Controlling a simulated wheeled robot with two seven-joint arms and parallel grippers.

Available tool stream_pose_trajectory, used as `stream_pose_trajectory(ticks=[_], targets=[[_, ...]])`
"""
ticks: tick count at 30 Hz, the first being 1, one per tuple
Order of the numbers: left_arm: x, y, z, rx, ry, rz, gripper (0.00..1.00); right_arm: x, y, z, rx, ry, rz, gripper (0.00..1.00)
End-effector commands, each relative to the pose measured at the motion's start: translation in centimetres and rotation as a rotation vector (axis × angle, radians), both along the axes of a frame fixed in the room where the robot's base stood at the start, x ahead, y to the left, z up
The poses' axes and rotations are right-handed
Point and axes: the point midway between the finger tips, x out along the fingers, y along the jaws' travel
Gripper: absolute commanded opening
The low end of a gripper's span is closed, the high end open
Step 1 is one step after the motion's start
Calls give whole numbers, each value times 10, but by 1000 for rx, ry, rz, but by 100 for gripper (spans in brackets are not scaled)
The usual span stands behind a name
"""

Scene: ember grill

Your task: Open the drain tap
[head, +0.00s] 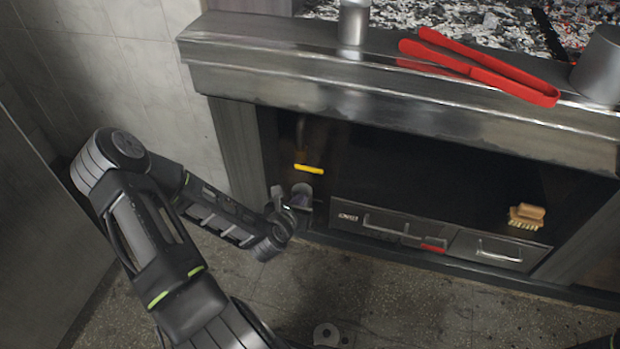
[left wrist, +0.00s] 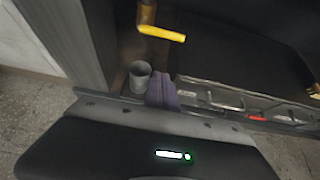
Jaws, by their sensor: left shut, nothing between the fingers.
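The drain tap shows in the head view as a yellow lever (head: 308,169) under a dark pipe, inside the left end of the grill's open bay. In the left wrist view the yellow lever (left wrist: 163,34) sticks out to the right from the brownish pipe (left wrist: 147,12). My left gripper (head: 284,203) is shut and empty. It is below and slightly left of the lever, apart from it. In the left wrist view its dark body fills the bottom, and the fingertips are hard to make out.
Drawers (head: 400,232) and a wooden brush (head: 527,214) are to the right. Red tongs (head: 485,72) lie on the steel ledge (head: 300,72) above. The bay's middle looks clear.

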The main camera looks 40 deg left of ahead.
Motion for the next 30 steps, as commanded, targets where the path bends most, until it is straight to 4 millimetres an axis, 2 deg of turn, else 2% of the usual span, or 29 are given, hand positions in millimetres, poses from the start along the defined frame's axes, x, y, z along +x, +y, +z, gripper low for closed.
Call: stream_pose_trajectory(ticks=[5, 11, 24, 26, 30], targets=[[2, 1, -2, 1, 0, -1, 0, 0, 0, -1, 0, -1, -1, 36], [17, 6, -12, 1, -1, -2, 0, 2, -2, -9, -3, -3, -5, 36], [85, 29, -56, 2, 0, -2, 0, 9, -9, -37, -13, -15, -22, 36], [85, 30, -37, 6, -1, -2, 0, 9, -9, -33, -13, -15, -21, 36], [88, 31, -20, 5, 0, -3, 0, 9, -9, -34, -13, -15, -22, 36]])
